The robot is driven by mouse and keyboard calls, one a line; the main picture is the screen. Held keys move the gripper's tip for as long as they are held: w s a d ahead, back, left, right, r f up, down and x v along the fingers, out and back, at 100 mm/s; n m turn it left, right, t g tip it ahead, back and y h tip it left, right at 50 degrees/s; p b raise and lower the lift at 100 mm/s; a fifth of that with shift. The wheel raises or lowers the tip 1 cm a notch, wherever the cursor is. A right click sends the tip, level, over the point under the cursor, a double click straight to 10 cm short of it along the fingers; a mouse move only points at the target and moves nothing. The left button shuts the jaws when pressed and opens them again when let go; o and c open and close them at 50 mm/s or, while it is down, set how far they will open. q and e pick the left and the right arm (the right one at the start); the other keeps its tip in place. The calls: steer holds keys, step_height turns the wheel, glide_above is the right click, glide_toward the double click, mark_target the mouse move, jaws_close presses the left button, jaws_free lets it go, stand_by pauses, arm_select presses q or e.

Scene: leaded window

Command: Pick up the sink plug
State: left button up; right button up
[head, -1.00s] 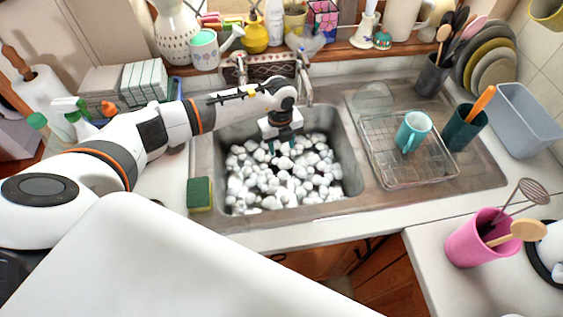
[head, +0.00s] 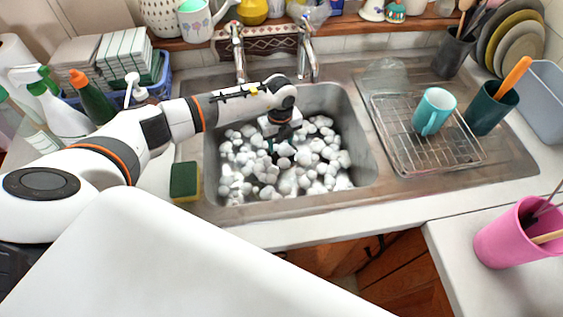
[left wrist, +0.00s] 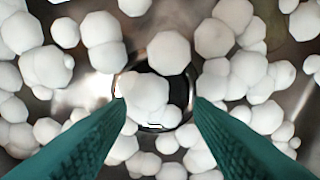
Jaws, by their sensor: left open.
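The sink (head: 368,165) is half covered by white foam clumps (head: 240,172). My left gripper (head: 284,145) is down in the basin among the foam, its teal fingers partly hidden. In the left wrist view, a dark round piece with a shiny metal rim (left wrist: 180,88) lies on the sink floor between the open fingertips of my left gripper (left wrist: 159,103). White clumps cover much of it, so I cannot tell whether it is the sink plug or the drain opening. Nothing is gripped. My right gripper is out of view.
Two taps (head: 306,50) stand behind the basin. A wire rack (head: 440,150) with a teal mug (head: 433,110) is on the right drainer. A sponge (head: 185,182) lies at the basin's left edge. Spray bottles (head: 60,110) stand on the left. A pink cup (head: 510,238) is at front right.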

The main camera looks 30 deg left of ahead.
mark_target(281, 151)
arm_select(q)
steer(key=shift+f, duration=0.3)
steer(key=f+b, duration=0.4)
steer(key=shift+w+d+f+b, duration=0.1)
steer(key=shift+w+f+b, duration=0.15)
steer(key=shift+f+b, duration=0.15)
steer(key=shift+r, duration=0.15)
steer(key=shift+c, duration=0.5)
jaws_close()
